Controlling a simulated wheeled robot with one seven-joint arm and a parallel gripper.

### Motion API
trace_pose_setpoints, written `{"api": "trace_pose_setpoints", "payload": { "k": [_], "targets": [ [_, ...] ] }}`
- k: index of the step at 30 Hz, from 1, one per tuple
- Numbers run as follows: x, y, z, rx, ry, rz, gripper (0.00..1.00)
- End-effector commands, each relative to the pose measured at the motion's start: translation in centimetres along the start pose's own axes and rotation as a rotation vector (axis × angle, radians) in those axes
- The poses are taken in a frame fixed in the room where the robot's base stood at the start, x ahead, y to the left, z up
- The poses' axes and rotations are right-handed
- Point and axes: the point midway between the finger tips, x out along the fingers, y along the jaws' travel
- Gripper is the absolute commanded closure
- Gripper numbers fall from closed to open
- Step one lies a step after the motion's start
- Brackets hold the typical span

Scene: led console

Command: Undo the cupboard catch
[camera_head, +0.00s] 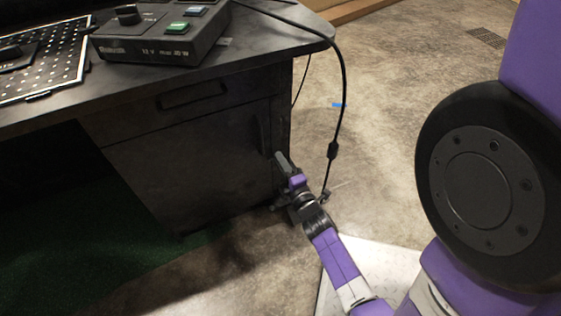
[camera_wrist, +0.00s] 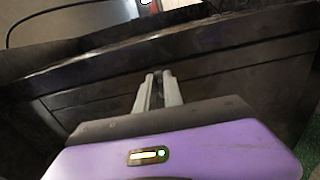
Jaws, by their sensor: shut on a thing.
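The dark cupboard door (camera_head: 190,165) is closed under the desk, with a vertical handle (camera_head: 262,134) near its right edge. My gripper (camera_head: 279,157) is at the right edge of the door, just below and right of that handle. In the wrist view its two grey fingers (camera_wrist: 158,80) are close together against the dark cupboard front (camera_wrist: 225,85). They are shut on a small dark part between the tips, which appears to be the cupboard catch. The fingers mostly hide it, and its position cannot be made out.
A drawer (camera_head: 190,95) sits above the door. The desk top (camera_head: 240,50) overhangs it and carries a console box (camera_head: 160,45) and a perforated panel (camera_head: 50,62). A black cable (camera_head: 343,75) hangs beside my gripper. The floor (camera_head: 400,130) to the right is open.

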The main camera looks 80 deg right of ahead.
Motion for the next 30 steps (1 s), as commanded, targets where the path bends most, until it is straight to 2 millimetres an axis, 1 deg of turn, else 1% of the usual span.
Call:
{"api": "trace_pose_setpoints", "payload": {
  "k": [5,11,30],
  "targets": [
    [-0.04,-0.03,-0.05,0.070,0.001,-0.002,1.00],
    [-0.05,-0.01,-0.08,0.215,0.002,-0.002,1.00],
    [-0.08,0.01,-0.08,0.822,0.001,-0.003,1.00]
  ]
}}
